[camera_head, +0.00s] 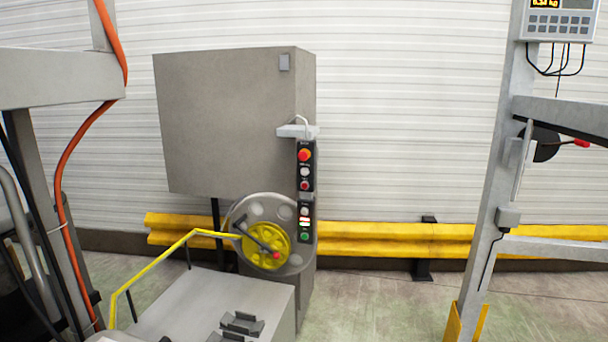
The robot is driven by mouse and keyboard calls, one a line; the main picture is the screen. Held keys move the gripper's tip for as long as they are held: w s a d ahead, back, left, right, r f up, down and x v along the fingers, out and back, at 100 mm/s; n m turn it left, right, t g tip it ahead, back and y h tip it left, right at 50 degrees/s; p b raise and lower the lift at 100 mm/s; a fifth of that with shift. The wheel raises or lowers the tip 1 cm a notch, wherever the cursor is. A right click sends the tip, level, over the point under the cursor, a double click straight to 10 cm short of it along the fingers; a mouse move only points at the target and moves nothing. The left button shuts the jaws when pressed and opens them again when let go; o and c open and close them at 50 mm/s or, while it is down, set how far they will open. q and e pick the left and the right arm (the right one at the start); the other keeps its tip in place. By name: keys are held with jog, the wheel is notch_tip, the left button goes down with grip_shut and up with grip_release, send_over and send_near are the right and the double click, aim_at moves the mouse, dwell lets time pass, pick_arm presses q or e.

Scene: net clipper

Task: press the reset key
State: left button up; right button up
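A narrow black control panel (305,178) runs down the front edge of a grey machine cabinet (225,120). It carries an orange-red mushroom button (305,154) at the top, a pale button (305,171) and a red button (304,185) below it. Lower down are another pale button (304,211), small lit labels and a green button (305,236). The lettering is too small to read, so I cannot tell which is the reset key. A weighing display (559,20) with a keypad is at the top right. Neither of my grippers is in view.
A handwheel with yellow centre (266,246) and a yellow rail (165,246) stand before the cabinet. A grey bed (195,300) with dark brackets (240,323) fills the lower middle. A yellow barrier (370,238) runs along the wall. Floor right of the cabinet is clear.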

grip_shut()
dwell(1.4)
